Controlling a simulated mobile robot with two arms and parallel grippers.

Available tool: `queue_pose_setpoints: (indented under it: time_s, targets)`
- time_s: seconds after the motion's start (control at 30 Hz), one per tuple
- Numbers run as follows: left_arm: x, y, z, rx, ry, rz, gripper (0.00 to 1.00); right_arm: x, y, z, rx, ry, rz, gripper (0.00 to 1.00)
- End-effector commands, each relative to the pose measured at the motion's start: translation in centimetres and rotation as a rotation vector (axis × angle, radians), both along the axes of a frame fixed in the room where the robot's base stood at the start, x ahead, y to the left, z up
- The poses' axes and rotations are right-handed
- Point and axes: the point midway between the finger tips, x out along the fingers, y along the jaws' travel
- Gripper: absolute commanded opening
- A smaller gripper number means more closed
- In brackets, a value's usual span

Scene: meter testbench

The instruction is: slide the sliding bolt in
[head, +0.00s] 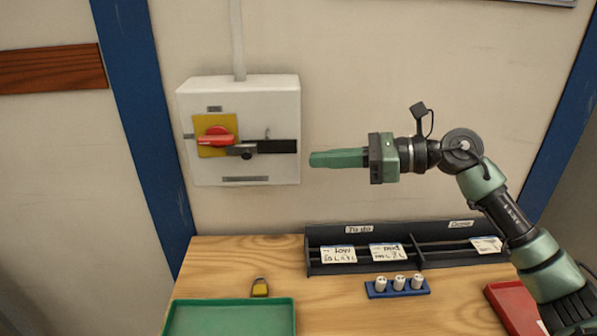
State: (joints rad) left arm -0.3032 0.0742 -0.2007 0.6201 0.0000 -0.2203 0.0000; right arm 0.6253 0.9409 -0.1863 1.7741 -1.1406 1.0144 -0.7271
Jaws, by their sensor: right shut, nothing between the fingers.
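The sliding bolt (246,153) is a small dark piece with a knob, at the left end of a black bar (278,146) on the white wall box (240,176). Its left end lies close to the red rotary handle (215,137) on the yellow plate (203,149); I cannot tell whether they touch. My right gripper (312,160) is shut and empty, its green fingers pointing left. It is just right of the box, apart from the bolt and roughly at its height. My left gripper is not in view.
Below is a wooden table with a green tray (232,301), a yellow padlock (260,287), a black card rack (319,268), a blue holder (377,294) with white cylinders and a red tray (511,306). The wall between box and rack is clear.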

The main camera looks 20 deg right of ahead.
Motion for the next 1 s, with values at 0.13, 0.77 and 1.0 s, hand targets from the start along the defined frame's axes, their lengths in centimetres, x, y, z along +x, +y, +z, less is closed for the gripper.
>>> queue_pose_setpoints:
  time_s: [0.13,0.77,1.0]
  targets:
    - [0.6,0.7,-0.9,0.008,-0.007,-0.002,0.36,-0.8,-1.6,0.0,-0.002,0.001,-0.003,0.0]
    - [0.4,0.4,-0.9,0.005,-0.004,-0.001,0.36,-1.1,-2.1,0.5,0.0,0.0,0.0,0.0]
    - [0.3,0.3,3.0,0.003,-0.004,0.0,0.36,-1.1,-2.1,4.4,0.0,0.0,-0.001,0.0]
